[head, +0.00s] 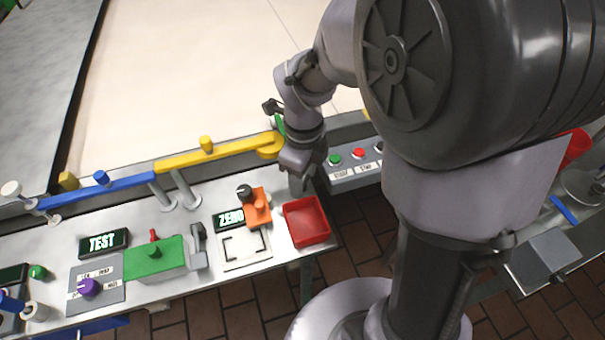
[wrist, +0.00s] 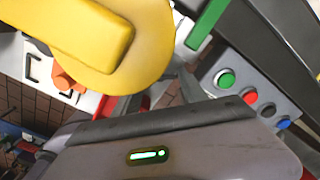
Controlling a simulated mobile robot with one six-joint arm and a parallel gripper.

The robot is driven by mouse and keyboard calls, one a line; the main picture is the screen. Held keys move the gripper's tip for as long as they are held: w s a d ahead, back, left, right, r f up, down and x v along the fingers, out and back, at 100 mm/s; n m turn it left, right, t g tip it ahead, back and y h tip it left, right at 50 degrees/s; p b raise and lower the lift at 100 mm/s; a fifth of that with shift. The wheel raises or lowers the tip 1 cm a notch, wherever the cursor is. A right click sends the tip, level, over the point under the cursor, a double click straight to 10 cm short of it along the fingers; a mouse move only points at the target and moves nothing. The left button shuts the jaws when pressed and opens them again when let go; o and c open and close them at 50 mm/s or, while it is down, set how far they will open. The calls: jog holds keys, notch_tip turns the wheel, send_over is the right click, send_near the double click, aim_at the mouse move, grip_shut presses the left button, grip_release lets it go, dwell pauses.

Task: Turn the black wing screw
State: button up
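A black knob-like part (head: 244,191), which looks like the wing screw, stands at the upper left of an orange block (head: 260,213) on the white table. Its wings are too small to make out. The orange block also shows in the wrist view (wrist: 68,82), but the black part cannot be made out there. My gripper (head: 297,186) points down to the right of the orange block, just behind the red tray, apart from the screw. In the wrist view a large yellow rail end (wrist: 105,45) covers much of the finger area. Whether the fingers are open is unclear.
The yellow rail (head: 205,153) passes right beside my wrist. A red tray (head: 306,222) lies in front of my gripper. A button box (head: 352,156) stands to the right. A ZERO display (head: 229,219) and a white plate (head: 245,250) are near the orange block.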

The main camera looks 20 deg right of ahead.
jog(key=c, duration=0.6)
jog(key=n, duration=0.3)
jog(key=o, duration=1.1)
notch_tip(320, 180, up, 18)
jog(key=p, duration=0.8)
jog(key=shift+f, duration=0.25)
